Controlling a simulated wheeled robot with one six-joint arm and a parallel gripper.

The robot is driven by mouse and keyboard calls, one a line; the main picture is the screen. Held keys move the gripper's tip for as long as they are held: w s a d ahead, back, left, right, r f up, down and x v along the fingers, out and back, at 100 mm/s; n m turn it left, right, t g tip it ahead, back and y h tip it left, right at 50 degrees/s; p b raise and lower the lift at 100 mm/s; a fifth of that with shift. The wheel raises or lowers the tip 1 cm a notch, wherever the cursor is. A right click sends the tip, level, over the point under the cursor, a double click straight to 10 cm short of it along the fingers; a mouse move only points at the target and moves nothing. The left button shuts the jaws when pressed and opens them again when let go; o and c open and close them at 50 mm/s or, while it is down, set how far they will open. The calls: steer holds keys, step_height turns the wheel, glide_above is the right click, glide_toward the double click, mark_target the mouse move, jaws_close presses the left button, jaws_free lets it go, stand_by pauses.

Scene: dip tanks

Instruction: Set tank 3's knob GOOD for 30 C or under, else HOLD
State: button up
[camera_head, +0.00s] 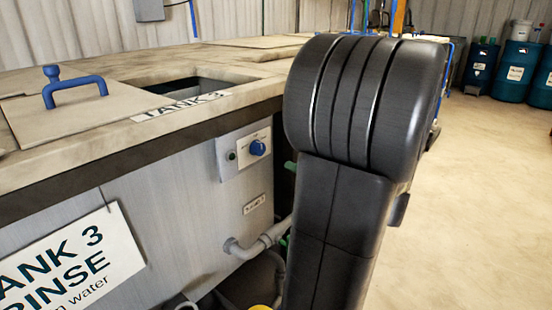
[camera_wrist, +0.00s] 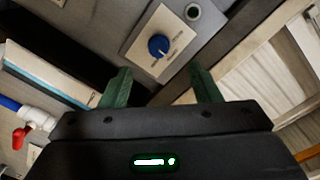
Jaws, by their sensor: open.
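Tank 3 (camera_head: 170,185) is a grey tank with a "TANK 3" label and a "TANK 3 RINSE" sign (camera_head: 75,265). Its blue knob (camera_head: 257,147) sits on a pale plate on the front face, with a small dark round fitting beside it. The knob (camera_wrist: 158,46) also shows in the wrist view, upper middle; its lettering is too small to read. My gripper (camera_wrist: 160,88) is open and empty, its two green fingers pointing toward the knob and apart from it. No temperature reading can be made out.
A lid with a blue handle (camera_head: 75,85) lies on the tank top beside an opening (camera_head: 185,85). Grey pipes (camera_head: 260,240) stick out below the knob. Blue drums (camera_head: 515,70) stand at the back right. The floor at right is clear.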

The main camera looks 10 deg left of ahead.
mark_target(261, 150)
steer(key=shift+t, duration=0.3)
steer(key=x, duration=0.9)
steer(key=w+d+x, duration=0.1)
steer(key=x, duration=0.4)
steer(key=shift+w+r+b, duration=0.1)
steer(key=shift+r+b, duration=0.2)
steer(key=shift+r, duration=0.05)
steer(key=c, duration=1)
